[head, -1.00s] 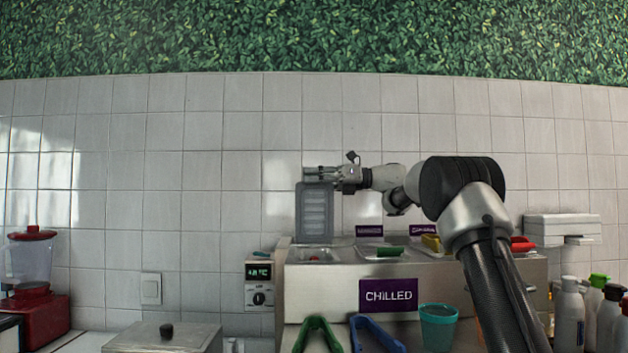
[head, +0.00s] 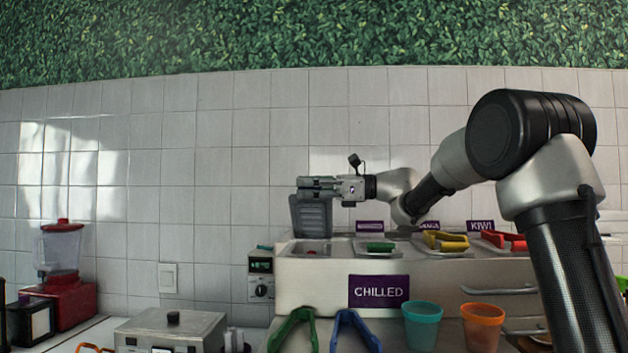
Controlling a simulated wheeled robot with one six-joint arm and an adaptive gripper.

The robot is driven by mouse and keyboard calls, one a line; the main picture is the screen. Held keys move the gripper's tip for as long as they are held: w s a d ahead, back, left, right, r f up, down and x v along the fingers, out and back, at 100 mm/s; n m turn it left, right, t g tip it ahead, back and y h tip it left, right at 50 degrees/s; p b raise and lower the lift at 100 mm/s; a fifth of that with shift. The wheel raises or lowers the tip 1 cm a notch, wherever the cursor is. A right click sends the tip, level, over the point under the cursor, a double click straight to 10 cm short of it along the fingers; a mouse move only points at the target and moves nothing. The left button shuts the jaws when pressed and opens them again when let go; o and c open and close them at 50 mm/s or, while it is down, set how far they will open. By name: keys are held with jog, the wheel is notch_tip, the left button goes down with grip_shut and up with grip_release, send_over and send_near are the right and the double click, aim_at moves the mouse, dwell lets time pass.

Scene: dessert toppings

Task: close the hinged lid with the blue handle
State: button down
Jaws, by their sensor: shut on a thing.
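The raised grey lid (head: 311,218) stands up from the leftmost bay of the steel chilled counter, in front of the tiled wall. My gripper (head: 303,187) reaches in from the right at the lid's top edge, fingers pointing left, and is shut on the lid there. No blue handle shows; the fingers cover the lid's top part, where it may be hidden. The bay (head: 309,251) below the lid is open, with a bit of red inside.
Green tongs (head: 293,329), blue tongs (head: 355,331), a teal cup (head: 422,326) and an orange cup (head: 483,327) stand in front. A temperature controller (head: 261,275) is at the counter's left.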

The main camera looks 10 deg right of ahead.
jog(key=shift+s+a+f, duration=0.15)
jog(key=shift+s+f, duration=0.7)
jog(key=shift+f, duration=0.2)
jog(key=shift+s+a+f, duration=0.15)
jog(key=shift+s+f, duration=0.7)
jog(key=shift+f, duration=0.15)
jog(key=c, duration=1.5)
grip_release()
jog(key=shift+w, duration=0.1)
notch_tip(320, 180, up, 10)
jog(key=shift+c, duration=0.3)
